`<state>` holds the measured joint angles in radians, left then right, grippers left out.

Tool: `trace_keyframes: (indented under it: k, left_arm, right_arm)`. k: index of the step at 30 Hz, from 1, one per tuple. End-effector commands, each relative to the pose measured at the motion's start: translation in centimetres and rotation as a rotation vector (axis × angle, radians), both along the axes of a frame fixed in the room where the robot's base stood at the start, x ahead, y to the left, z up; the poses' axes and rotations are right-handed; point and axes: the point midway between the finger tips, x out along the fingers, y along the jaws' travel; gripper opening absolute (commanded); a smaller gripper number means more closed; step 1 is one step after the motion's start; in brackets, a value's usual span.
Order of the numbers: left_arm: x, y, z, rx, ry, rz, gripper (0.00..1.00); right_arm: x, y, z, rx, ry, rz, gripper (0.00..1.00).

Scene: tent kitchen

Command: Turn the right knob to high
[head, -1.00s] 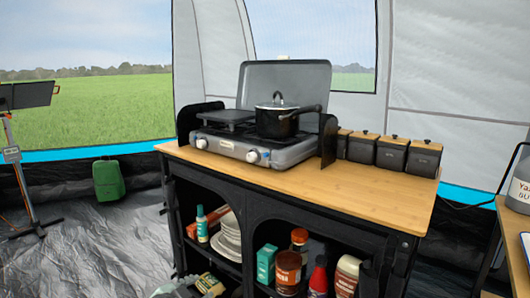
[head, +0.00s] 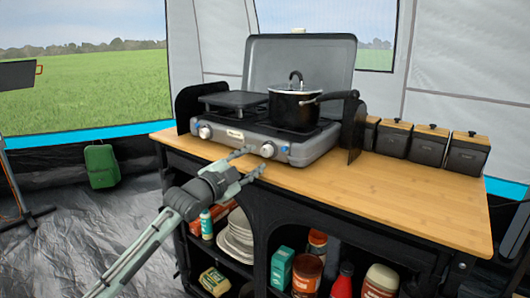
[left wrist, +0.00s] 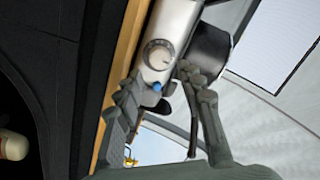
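The right knob (head: 267,150) is a pale round dial on the front of the grey camping stove (head: 300,148). In the left wrist view the right knob (left wrist: 158,54) shows a dark dial ring, with a small blue spot on the panel beside it. My left gripper (head: 250,160) is open and empty, just in front of the stove's front panel. In the left wrist view its fingertips (left wrist: 160,72) are spread, with the knob between and beyond them; contact cannot be made out. The left knob (head: 205,132) is uncovered. My right gripper is out of view.
A black pot (head: 294,105) sits on the right burner, its handle pointing right. The wooden tabletop (head: 380,190) is clear in front and right of the stove. Several dark canisters (head: 430,141) line its back edge. Shelves below hold plates (head: 238,235) and bottles.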

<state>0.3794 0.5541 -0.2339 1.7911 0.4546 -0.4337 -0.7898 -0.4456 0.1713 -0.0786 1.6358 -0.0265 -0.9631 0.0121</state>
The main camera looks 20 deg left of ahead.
Motion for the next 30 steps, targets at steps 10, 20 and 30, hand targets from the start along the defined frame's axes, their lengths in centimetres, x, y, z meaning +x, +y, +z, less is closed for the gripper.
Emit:
trace_keyframes:
  k: [10, 20, 30]
  left_arm:
    - [4.8, -1.3, 0.1, -0.003, 0.001, 0.000, 0.38]
    - [5.4, -1.5, -0.1, -0.001, 0.001, -0.001, 0.38]
    - [5.4, -1.4, 0.0, -0.001, 0.002, 0.000, 0.00]
  right_arm:
    - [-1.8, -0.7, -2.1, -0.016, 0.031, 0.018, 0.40]
    - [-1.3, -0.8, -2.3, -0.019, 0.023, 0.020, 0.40]
    - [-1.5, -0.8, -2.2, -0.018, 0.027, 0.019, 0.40]
